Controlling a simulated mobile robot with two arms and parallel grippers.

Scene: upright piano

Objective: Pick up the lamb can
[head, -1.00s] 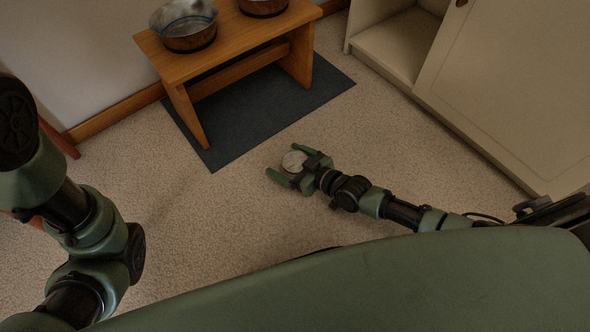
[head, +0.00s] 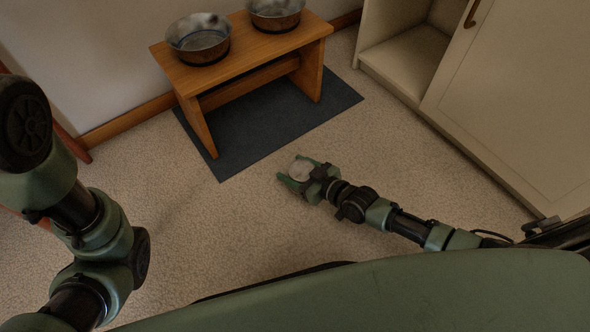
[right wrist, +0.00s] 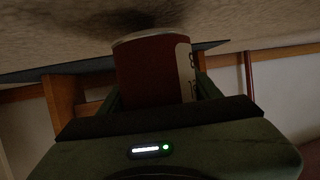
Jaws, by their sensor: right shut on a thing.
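In the right wrist view the can (right wrist: 151,72) is dark red with a pale label strip on one side. My right gripper (right wrist: 155,90) is shut on it, with a finger on each side. Whether the can touches the floor is hard to tell. My left arm comes in at the left of the head view, but its gripper is out of view.
A wooden stand (head: 238,52) with two metal bowls (head: 198,40) stands on a dark mat (head: 270,125) by the wall. A cream cabinet (head: 510,95) with an open compartment is at the right. Carpet (head: 200,235) around the can is clear.

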